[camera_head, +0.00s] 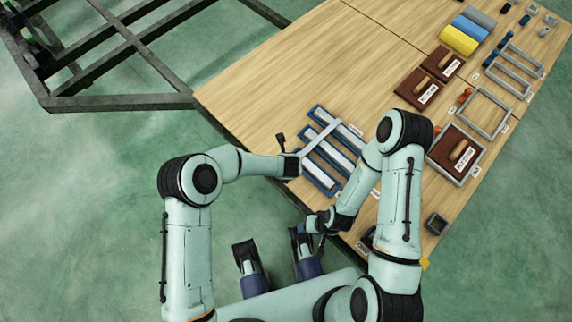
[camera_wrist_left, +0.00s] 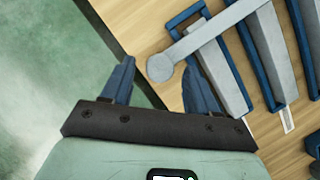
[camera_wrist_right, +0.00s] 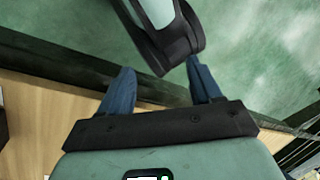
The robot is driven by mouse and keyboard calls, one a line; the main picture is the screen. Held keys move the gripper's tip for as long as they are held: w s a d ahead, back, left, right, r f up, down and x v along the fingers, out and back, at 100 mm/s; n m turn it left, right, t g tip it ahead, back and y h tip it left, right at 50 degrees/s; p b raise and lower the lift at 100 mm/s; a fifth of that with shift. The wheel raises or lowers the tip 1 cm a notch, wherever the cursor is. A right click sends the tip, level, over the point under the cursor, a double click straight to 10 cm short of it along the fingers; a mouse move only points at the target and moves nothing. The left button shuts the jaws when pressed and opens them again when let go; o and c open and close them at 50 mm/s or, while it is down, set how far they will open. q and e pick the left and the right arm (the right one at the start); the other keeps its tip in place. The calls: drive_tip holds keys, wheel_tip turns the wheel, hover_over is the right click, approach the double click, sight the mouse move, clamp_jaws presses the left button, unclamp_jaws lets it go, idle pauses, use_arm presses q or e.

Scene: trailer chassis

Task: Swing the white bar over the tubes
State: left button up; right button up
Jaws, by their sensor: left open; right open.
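Several pale grey tubes lie side by side in the blue frames; one tube (camera_head: 321,174) is nearest my base, and one (camera_wrist_left: 221,82) shows in the left wrist view. My left gripper (camera_wrist_left: 159,72) is open, with the bar's rounded end between or just beyond its fingertips; contact cannot be told. My right gripper (camera_wrist_right: 160,72) is open and empty, by the table's near edge, below the tubes.
The wooden table (camera_head: 290,60) has clear room above the bar. Brown boards with handles (camera_head: 418,89), grey frames (camera_head: 484,110) and yellow and blue blocks (camera_head: 459,40) stand to the right. A dark metal chassis (camera_head: 120,103) stands at the upper left. My right arm stands close to the tubes.

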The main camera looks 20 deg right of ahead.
use_arm(q)
drive_tip(key=p+v, duration=0.2)
drive_tip(key=v, duration=1)
drive_tip(key=shift+p, duration=0.35)
use_arm(e)
drive_tip(key=shift+g+y, duration=0.3)
drive_tip(key=shift+g, duration=0.4)
drive_tip(key=shift+s+a+r, duration=0.3)
drive_tip(key=shift+s+r, duration=0.3)
drive_tip(key=shift+s, duration=0.05)
drive_tip(key=shift+s+a+r, duration=0.25)
drive_tip(key=shift+s+r, duration=0.3)
drive_tip(key=shift+s, duration=0.1)
drive_tip(key=shift+s+a+r, duration=0.3)
drive_tip(key=shift+s+r, duration=0.3)
drive_tip(key=shift+s, duration=0.05)
use_arm(q)
drive_tip(key=shift+s+r, duration=0.1)
